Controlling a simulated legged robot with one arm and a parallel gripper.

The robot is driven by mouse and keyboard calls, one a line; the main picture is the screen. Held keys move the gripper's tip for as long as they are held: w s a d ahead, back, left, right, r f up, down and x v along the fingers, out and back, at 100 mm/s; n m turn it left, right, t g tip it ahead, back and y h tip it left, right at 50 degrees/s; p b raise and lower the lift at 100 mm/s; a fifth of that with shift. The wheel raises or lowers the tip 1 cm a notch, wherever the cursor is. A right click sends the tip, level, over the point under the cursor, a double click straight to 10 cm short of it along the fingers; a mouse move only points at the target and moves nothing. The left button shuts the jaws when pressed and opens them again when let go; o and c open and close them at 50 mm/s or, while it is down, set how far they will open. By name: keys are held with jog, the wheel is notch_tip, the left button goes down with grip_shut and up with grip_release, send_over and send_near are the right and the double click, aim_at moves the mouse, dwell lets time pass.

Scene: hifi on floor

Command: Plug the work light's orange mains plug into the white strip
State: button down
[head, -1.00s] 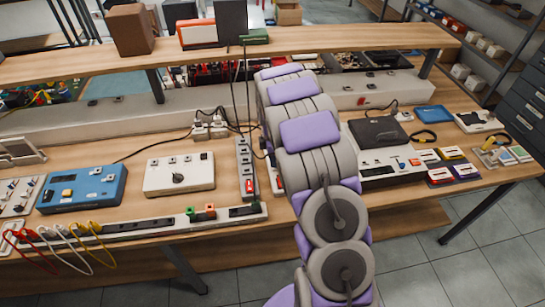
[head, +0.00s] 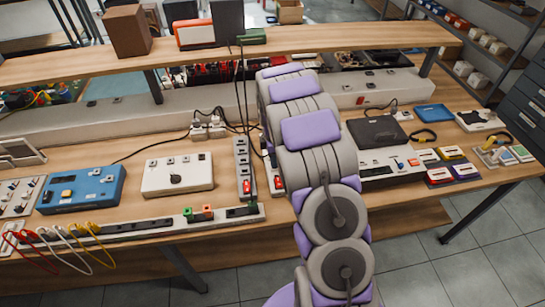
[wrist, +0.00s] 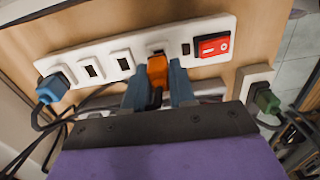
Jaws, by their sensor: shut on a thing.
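In the wrist view the white strip (wrist: 118,63) runs across a wooden surface, with several sockets and a red rocker switch (wrist: 213,45) at its right end. A blue plug (wrist: 52,87) sits at its left end. My gripper (wrist: 158,82) is shut on the orange mains plug (wrist: 157,72), with one blue-grey finger on each side. The plug's far end meets the socket nearest the switch; how deep it sits cannot be told. In the head view my arm hides the gripper and the orange plug.
A green plug (wrist: 266,98) sits in a separate white socket block right of the strip. In the head view, a grey strip (head: 242,158), a white box (head: 178,174) and a blue box (head: 82,187) stand left of my arm. Black cables hang from the shelf (head: 200,52).

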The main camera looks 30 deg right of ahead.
jog(key=shift+a, duration=0.5)
jog(key=shift+d+f, duration=0.3)
jog(key=shift+d, duration=0.15)
jog(key=shift+a+f, duration=0.1)
jog(key=shift+a, duration=0.2)
jog(key=shift+s+f+p, duration=0.1)
jog(key=shift+f+p, duration=0.1)
jog(key=shift+p, duration=0.1)
dwell(1.1)
jog(key=shift+r, duration=0.15)
jog(key=shift+d+r+p, duration=0.1)
jog(key=shift+r+p, duration=0.2)
jog(key=shift+r, duration=0.15)
jog(key=shift+r+p, duration=0.7)
jog(key=shift+r, duration=1.35)
